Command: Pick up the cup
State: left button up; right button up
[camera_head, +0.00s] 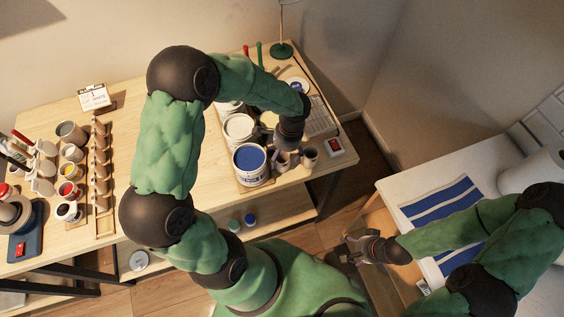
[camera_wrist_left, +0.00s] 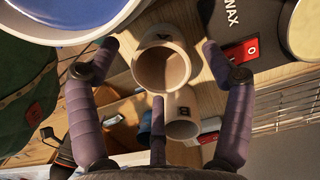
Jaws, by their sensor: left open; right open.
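Two small beige cups stand near the table's right front corner, under my left gripper (camera_head: 288,150). In the head view, one cup (camera_head: 282,161) is partly hidden by the gripper and the other cup (camera_head: 310,157) is just right of it. In the left wrist view, a round-mouthed cup (camera_wrist_left: 163,66) with a dark mark lies between the spread purple fingers of my left gripper (camera_wrist_left: 160,55). A second cup (camera_wrist_left: 182,114) shows beyond it, partly behind the middle finger. I cannot tell whether any finger touches a cup. My right gripper (camera_head: 352,250) is open, low and away from the table.
A blue-filled bucket (camera_head: 250,164) stands close left of the cups, with a white tub (camera_head: 239,128) behind it. A device with a red switch (camera_head: 334,146) is on the right. Several cups and jars fill the table's left end. The middle table (camera_head: 206,160) is clear.

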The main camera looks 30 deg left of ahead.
aim_at(282, 159)
pick_arm(q)
jog(key=f, duration=0.3)
jog(key=shift+a, duration=0.2)
jog(key=c, duration=1.3)
jog(key=shift+o, duration=0.2)
jog(key=shift+r, duration=0.1)
